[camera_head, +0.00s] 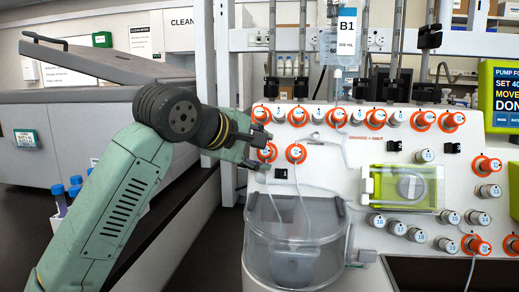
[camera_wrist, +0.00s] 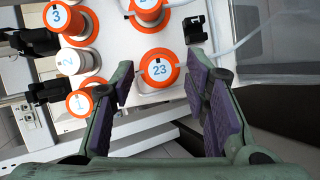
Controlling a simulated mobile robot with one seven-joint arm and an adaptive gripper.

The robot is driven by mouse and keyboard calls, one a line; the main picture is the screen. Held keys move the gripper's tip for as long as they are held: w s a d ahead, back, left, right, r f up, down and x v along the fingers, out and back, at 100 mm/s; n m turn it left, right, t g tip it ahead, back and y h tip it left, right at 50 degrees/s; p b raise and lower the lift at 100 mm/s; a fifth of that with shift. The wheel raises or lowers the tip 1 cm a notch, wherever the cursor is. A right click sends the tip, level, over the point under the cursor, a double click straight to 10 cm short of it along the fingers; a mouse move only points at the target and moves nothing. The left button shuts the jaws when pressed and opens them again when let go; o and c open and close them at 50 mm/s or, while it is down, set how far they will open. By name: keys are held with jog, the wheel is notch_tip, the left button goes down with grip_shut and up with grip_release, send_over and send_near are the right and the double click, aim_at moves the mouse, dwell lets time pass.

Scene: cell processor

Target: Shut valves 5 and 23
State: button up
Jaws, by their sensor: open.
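Valve 23 (camera_wrist: 160,70) is a round knob with an orange collar and a readable number in the wrist view. It also shows in the head view (camera_head: 268,153) on the white panel, below the top row. My gripper (camera_head: 261,150) is open, with its purple-padded fingers (camera_wrist: 160,78) on either side of valve 23. I cannot tell whether the pads touch it. In the head view, the fifth knob of the top row, apparently valve 5 (camera_head: 337,117), has an orange collar; its number is too small to read.
Valve 1 (camera_wrist: 80,103) and valve 3 (camera_wrist: 57,17) have orange collars; valve 2 (camera_wrist: 67,62) is pale. Another orange-collared knob (camera_head: 297,153) sits right of valve 23. Black clips and thin tubing are close by. A clear round vessel (camera_head: 295,245) is below.

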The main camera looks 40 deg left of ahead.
jog(key=v, duration=1.2)
